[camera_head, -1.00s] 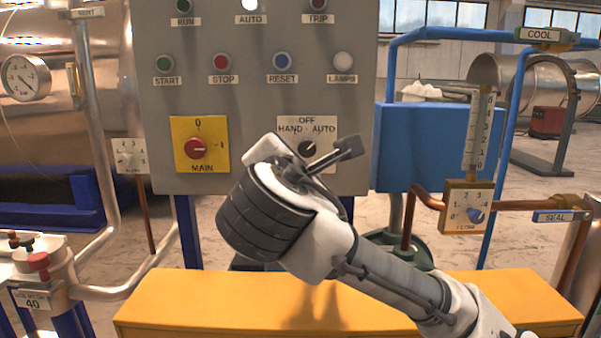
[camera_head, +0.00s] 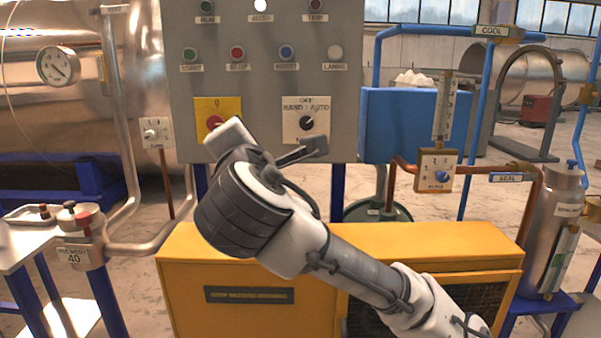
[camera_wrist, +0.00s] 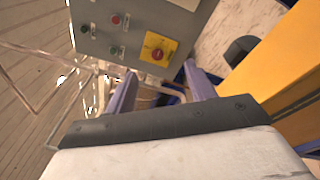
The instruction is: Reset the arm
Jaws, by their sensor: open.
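My arm reaches up from the lower right in the head view, in front of a grey control panel (camera_head: 260,85) and a yellow cabinet (camera_head: 320,240). Its white and dark-grey wrist end covers part of the panel's lower edge in the picture. The fingers cannot be made out clearly there. In the wrist view my gripper (camera_wrist: 161,86) shows two bluish-purple fingers spread apart, with nothing held between them. The panel, with its red MAIN switch (camera_wrist: 157,54) on a yellow plate, lies beyond the fingers. I cannot tell the exact gap.
A flow dial (camera_head: 436,171), copper pipe and blue piping are at right. A metal canister (camera_head: 552,230) stands far right. Floor shows between these fixtures.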

